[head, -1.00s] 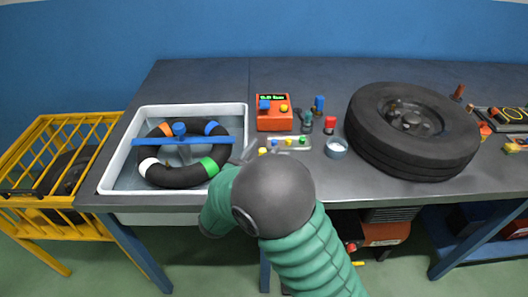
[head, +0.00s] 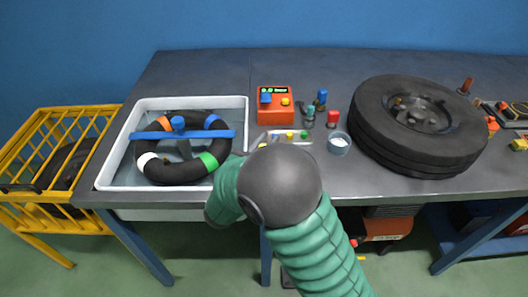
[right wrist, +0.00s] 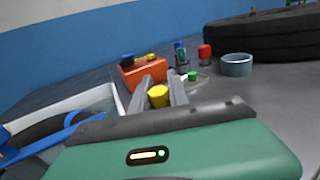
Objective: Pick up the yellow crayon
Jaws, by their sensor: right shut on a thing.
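The yellow crayon (right wrist: 158,96) shows as a short yellow end between the two grey fingers of my right gripper (right wrist: 160,90) in the right wrist view. The fingers are shut on it. In the head view, my right gripper (head: 256,142) is mostly hidden behind my green arm, at the left end of a small pale tray (head: 285,138) on the bench. A yellow spot, likely the crayon (head: 263,146), shows beside the fingers. Whether it is clear of the tray is hard to tell. My left gripper is not in view.
The tray holds small coloured pieces, including a green one (head: 304,134). Behind stands an orange box (head: 274,104). A white basin (head: 115,150) with a black ring is left; a small cup (head: 338,144) and large tyre (head: 365,130) are right. The bench's back is clear.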

